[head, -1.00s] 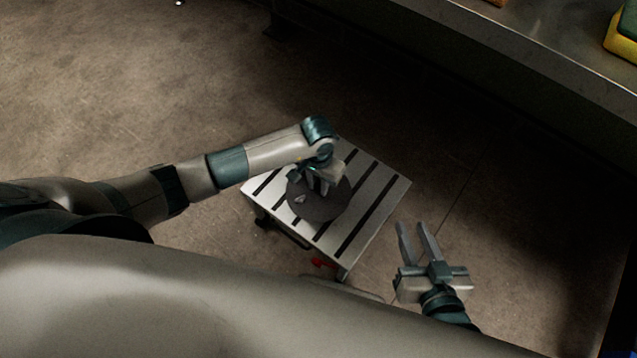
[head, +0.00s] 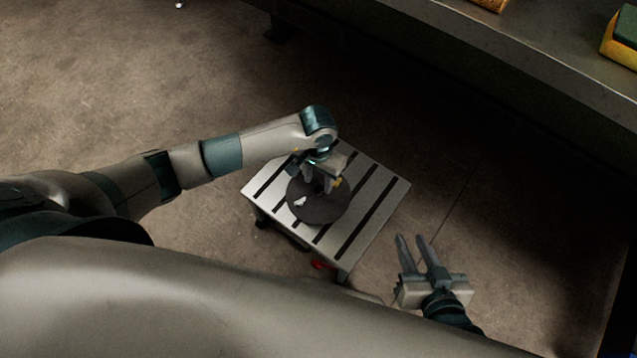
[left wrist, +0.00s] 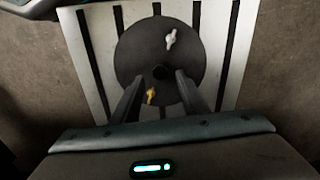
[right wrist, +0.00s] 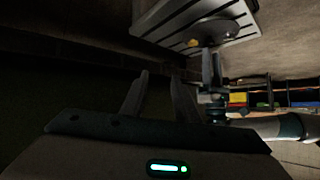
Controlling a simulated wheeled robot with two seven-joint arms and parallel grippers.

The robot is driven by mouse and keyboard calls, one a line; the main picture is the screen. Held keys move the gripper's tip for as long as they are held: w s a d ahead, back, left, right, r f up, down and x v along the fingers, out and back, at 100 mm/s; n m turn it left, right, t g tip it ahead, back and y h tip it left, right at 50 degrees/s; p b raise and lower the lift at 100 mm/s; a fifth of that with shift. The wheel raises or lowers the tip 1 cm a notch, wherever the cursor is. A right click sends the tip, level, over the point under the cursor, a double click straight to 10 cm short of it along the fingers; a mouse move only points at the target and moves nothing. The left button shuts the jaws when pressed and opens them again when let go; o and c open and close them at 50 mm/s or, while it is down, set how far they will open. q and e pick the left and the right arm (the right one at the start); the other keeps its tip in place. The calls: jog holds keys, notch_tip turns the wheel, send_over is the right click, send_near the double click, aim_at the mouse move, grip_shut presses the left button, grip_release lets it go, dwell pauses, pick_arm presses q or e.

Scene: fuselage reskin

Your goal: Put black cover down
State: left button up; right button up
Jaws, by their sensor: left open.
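The black cover (head: 318,209) is a round dark disc lying on a small slotted light-grey table. In the left wrist view the cover (left wrist: 135,55) shows a dark central knob, a white wing-shaped fastener (left wrist: 170,39) and a yellow one (left wrist: 151,95). My left gripper (head: 322,190) is over the cover, and in the left wrist view its open fingers (left wrist: 157,80) stand either side of the knob, apart from it. My right gripper (head: 410,238) is open and empty, to the right of the table. The right wrist view shows the cover (right wrist: 222,33) at the table's edge-on top.
The slotted table (head: 375,192) stands on a concrete floor, with a red part (head: 322,265) at its near side. A long metal workbench (head: 520,50) runs across the upper right, with a yellow-green item (head: 622,40) on it.

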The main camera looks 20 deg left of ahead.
aim_at(318, 189)
pick_arm(q)
notch_tip(318, 189, up, 8)
jog(key=shift+f+p, duration=0.15)
jog(key=shift+p, duration=0.15)
pick_arm(e)
jog(key=shift+s+d+f+g+h, duration=0.15)
jog(key=shift+s+d+f+g, duration=0.15)
jog(key=shift+s+f+g, duration=0.15)
jog(key=shift+s+d+f+g+h, duration=0.15)
jog(key=shift+s+d+f+g, duration=0.15)
jog(key=shift+s+f, duration=0.25)
